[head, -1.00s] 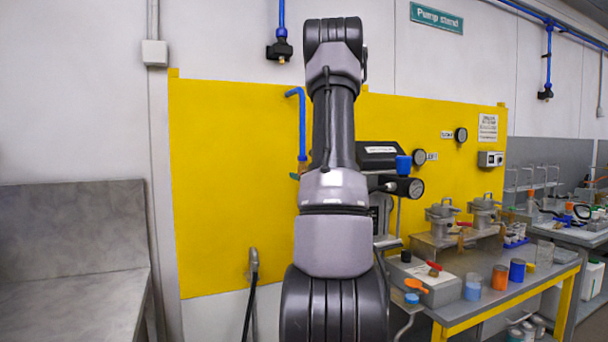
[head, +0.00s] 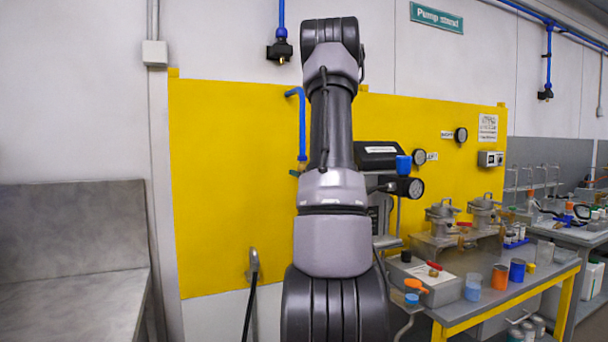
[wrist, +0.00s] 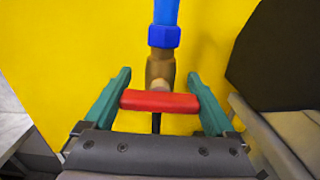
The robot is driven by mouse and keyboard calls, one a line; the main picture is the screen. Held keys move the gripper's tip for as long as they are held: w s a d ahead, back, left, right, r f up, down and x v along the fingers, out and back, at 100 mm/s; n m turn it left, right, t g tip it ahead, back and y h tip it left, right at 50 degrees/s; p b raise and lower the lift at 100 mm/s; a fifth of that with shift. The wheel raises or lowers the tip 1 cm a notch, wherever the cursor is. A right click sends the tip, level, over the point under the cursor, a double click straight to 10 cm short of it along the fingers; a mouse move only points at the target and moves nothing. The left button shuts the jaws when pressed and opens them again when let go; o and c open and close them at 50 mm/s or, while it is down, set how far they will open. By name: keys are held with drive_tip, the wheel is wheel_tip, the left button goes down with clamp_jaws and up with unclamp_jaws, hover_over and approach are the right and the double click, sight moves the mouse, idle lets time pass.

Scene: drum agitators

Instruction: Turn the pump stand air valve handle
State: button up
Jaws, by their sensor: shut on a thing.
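The red valve handle (wrist: 160,101) lies crosswise below the brass valve body (wrist: 160,72) in the wrist view. My gripper (wrist: 159,97) has its two teal fingers at either end of the handle and is shut on it. A blue pipe (wrist: 165,20) with a blue nut (wrist: 164,36) runs up from the brass body. In the head view the blue pipe (head: 302,120) bends at its top in front of the yellow panel. My arm hides the handle and most of my gripper there; only a small green fingertip shows beside the brass fitting.
The yellow panel (head: 230,200) is close behind the valve. A black pump unit (head: 375,155) and gauges stand just right of my arm. A bench (head: 470,305) with jars is further right. A grey counter (head: 65,230) is at left.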

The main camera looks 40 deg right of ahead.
drive_tip(key=o, duration=1.1)
drive_tip(key=shift+c, duration=0.2)
drive_tip(key=shift+s, duration=0.1)
drive_tip(key=v, duration=1)
drive_tip(key=shift+s, duration=0.3)
